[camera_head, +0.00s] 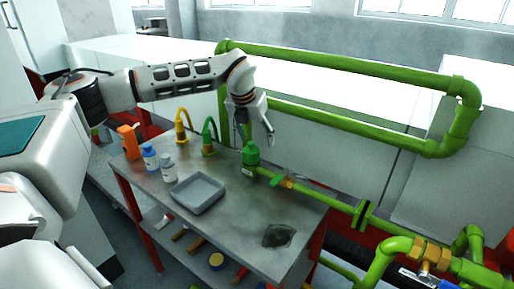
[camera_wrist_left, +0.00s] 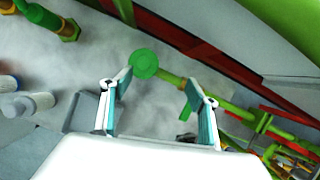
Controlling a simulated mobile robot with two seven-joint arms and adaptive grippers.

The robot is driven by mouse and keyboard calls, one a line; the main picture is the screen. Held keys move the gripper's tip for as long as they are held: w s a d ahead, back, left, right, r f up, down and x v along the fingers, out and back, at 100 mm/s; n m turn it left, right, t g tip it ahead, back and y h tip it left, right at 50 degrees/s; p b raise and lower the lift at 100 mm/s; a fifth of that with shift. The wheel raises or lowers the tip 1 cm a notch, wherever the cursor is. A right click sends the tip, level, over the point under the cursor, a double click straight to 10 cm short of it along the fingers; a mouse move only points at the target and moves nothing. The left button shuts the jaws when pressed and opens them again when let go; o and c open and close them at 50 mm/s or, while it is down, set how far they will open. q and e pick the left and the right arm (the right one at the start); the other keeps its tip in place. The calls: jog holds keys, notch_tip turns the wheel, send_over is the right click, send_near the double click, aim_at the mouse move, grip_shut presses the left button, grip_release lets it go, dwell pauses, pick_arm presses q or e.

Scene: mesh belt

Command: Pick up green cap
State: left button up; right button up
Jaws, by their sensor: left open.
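The green cap (camera_head: 251,156) sits at the back right of the grey workbench, at the near end of a green pipe. In the left wrist view the round green cap (camera_wrist_left: 144,64) shows from above, ahead of the fingers and nearer the left one. My left gripper (camera_head: 257,137) points down just above the cap; its two fingers are apart, with nothing visible between them. In the wrist view the left gripper (camera_wrist_left: 157,88) is also open, with teal inner pads. I cannot tell the exact gap to the cap. My right gripper is not in view.
Yellow (camera_head: 182,126) and green (camera_head: 208,137) hooked taps stand left of the cap. Green pipes (camera_head: 340,113) run behind and right. The front bench area is mostly clear.

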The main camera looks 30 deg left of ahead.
aim_at(250, 144)
pick_arm(q)
jog(key=shift+w+a+r+n+y, duration=0.15)
jog(key=shift+a+r, duration=0.1)
jog(key=shift+a, duration=0.3)
jog(key=shift+s+a+r+n+y, duration=0.1)
jog(key=shift+a+r+n+y, duration=0.1)
jog(key=shift+a, duration=0.35)
jog(key=shift+w+a+f, duration=0.1)
jog(key=shift+a, duration=0.2)
jog(key=x, duration=0.7)
jog(key=shift+s+f, duration=0.2)
jog(key=c, duration=1.2)
